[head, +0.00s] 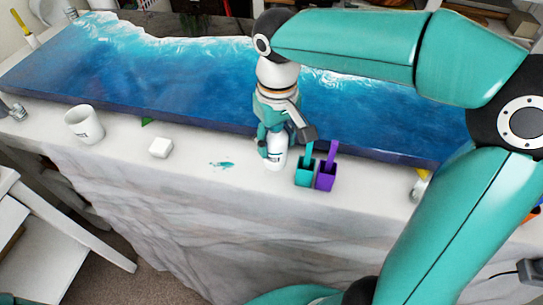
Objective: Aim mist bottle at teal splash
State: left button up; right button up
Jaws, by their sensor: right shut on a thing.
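My right gripper (276,137) is shut on the white mist bottle (277,158), with its fingers around the bottle's upper part. The bottle looks about upright, near the table's front edge; I cannot tell whether its base touches the cloth. The bottle's top and nozzle are hidden by the gripper. The teal splash (222,164) is a small smear on the white cloth, left of the bottle and apart from it. My left gripper is not in view.
A teal cup (304,177) and a purple cup (326,180) with sticks stand close to the bottle's right. A white block (160,148) and white mug (84,124) stand left of the splash. The blue resin slab (180,75) lies behind. White cloth (190,185) is clear around the splash.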

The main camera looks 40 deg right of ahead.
aim_at(276, 154)
jog(key=shift+f, duration=2.25)
jog(key=shift+f, duration=0.1)
jog(key=o, duration=1.3)
jog(key=shift+o, duration=0.2)
jog(key=shift+r, duration=0.25)
notch_tip(276, 154, up, 12)
jog(key=shift+f+p, duration=0.1)
jog(key=shift+p, duration=0.35)
